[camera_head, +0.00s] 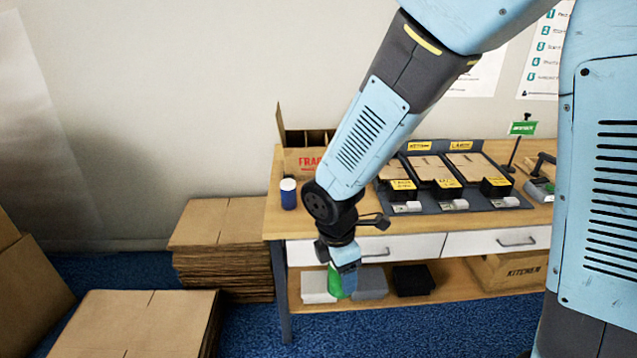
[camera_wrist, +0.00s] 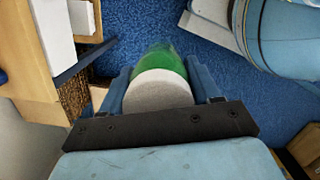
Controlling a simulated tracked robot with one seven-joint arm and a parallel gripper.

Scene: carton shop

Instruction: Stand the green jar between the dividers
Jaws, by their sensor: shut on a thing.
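The green jar (camera_head: 335,284) is in my gripper (camera_head: 346,268), in front of the bench's left end and below its top. In the wrist view the jar (camera_wrist: 163,65) has a pale lid (camera_wrist: 158,92) towards me, between the two blue fingers of my gripper (camera_wrist: 160,88), which is shut on it. An open carton (camera_head: 301,160) with dividers and red lettering stands at the back left of the bench. My arm hides its right part, and the insides of its cells are mostly out of sight.
A blue jar with a white lid (camera_head: 289,193) stands on the bench in front of the carton. A dark tray rack (camera_head: 430,206) with flat cardboard fills the middle. A green sign (camera_head: 523,128) stands at right. Stacked flat cartons (camera_head: 222,222) lie left of the bench (camera_head: 276,226).

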